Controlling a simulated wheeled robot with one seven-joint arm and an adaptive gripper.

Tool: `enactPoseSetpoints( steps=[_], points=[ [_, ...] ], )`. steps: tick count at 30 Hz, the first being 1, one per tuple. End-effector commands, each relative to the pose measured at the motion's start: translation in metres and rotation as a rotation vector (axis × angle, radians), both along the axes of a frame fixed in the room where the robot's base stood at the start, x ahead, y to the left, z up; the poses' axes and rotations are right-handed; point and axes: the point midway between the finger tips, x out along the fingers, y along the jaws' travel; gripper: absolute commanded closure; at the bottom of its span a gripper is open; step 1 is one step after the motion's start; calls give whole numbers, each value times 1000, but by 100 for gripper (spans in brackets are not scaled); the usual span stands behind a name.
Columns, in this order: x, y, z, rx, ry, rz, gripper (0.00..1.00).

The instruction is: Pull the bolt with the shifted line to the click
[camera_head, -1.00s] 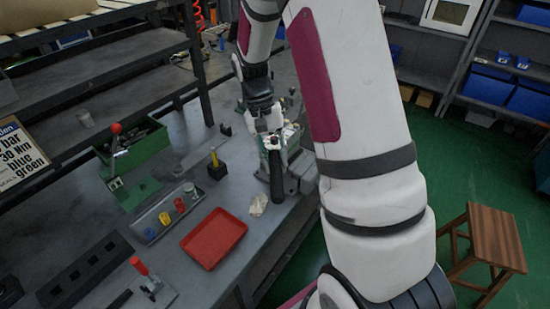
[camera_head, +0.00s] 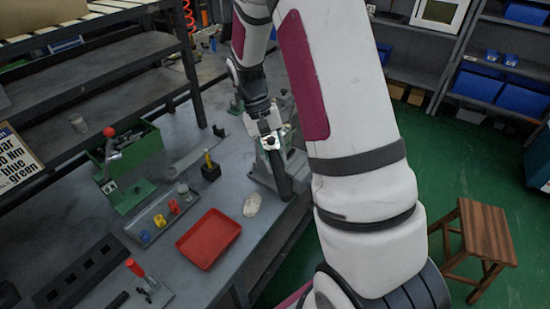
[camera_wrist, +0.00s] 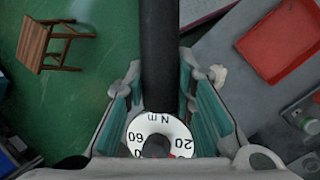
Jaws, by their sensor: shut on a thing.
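My gripper (camera_head: 269,131) is shut on a torque wrench, whose dark handle (camera_head: 281,178) slants down toward the bench's front edge. In the wrist view, my gripper's teal-lined fingers (camera_wrist: 159,95) stand on both sides of the black handle (camera_wrist: 159,45). The white dial (camera_wrist: 146,130) reads "Nm" with 20 and 60 visible; a red mark shows near its lower edge. A grey-green fixture (camera_head: 262,172) stands beside and beneath the wrench. The bolts and their lines are hidden or too small to make out.
A red tray (camera_head: 208,239), a grey tray with coloured caps (camera_head: 158,226), a pale crumpled cloth (camera_head: 252,205) and a black block with a yellow pin (camera_head: 210,169) lie to the left. A wooden stool (camera_head: 482,232) stands on the green floor. A sign (camera_head: 14,160) is partly readable.

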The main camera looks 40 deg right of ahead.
Motion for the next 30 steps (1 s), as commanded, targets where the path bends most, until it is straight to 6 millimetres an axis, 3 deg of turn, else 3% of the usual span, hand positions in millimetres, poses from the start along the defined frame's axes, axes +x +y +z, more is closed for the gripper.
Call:
enactPoseSetpoints(
  steps=[14, 30],
  points=[
    [0, 0, 15, -1, -3, 1, 100],
    [0, 0, 65, -2, -3, 0, 100]
  ],
)
